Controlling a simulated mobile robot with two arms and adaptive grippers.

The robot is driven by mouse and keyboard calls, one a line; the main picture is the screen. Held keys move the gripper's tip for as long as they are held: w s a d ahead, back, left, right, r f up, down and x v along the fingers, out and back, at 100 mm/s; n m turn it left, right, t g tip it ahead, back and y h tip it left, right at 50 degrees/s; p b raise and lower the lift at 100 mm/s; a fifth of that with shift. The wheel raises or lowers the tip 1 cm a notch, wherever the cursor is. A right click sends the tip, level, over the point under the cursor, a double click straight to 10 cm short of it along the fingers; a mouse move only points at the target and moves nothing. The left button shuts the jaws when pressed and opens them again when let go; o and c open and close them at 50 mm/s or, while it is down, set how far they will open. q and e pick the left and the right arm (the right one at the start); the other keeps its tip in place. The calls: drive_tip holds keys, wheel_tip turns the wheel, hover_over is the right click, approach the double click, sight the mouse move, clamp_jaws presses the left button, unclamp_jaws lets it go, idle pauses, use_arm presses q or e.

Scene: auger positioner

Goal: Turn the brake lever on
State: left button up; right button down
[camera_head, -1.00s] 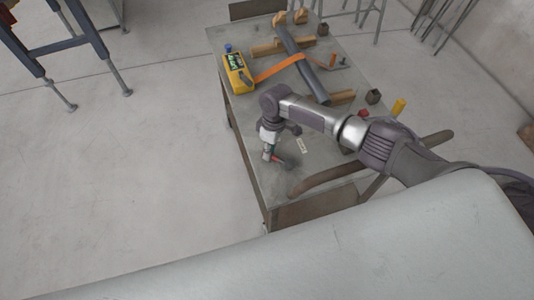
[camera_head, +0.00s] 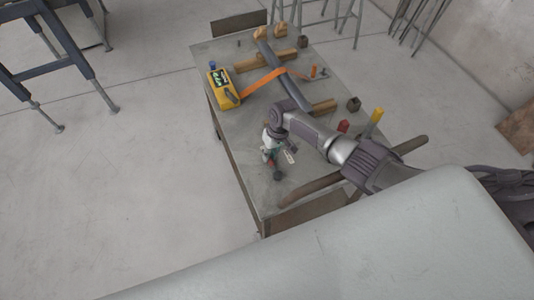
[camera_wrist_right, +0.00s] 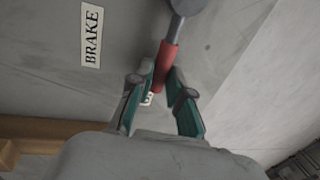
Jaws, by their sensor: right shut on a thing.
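The brake lever has a red handle (camera_wrist_right: 169,58) and a grey metal pivot end (camera_wrist_right: 187,6) in the right wrist view. In the head view its dark pivot end (camera_head: 277,175) lies on the table top, just below my right gripper. My right gripper (camera_wrist_right: 161,76) has its green-edged fingers shut around the near end of the red handle. The gripper in the head view (camera_head: 268,157) partly hides the handle. A white BRAKE label (camera_wrist_right: 91,35) is left of the lever in the wrist view. My left gripper is out of view.
The grey table (camera_head: 240,150) also carries a yellow device (camera_head: 222,88), a dark pipe (camera_head: 283,75) with an orange strap (camera_head: 262,83), wooden blocks (camera_head: 325,106), a red piece (camera_head: 343,126) and a yellow piece (camera_head: 376,116). A long brown bar (camera_head: 325,183) lies near the front edge.

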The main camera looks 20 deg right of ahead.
drive_tip(key=shift+w+d+r, duration=0.1)
drive_tip(key=shift+w+d, duration=0.05)
idle(0.4)
drive_tip(key=c, duration=1.1)
unclamp_jaws()
wheel_tip(320, 180, up, 12)
drive_tip(key=d, duration=0.2)
drive_tip(key=shift+d, duration=0.2)
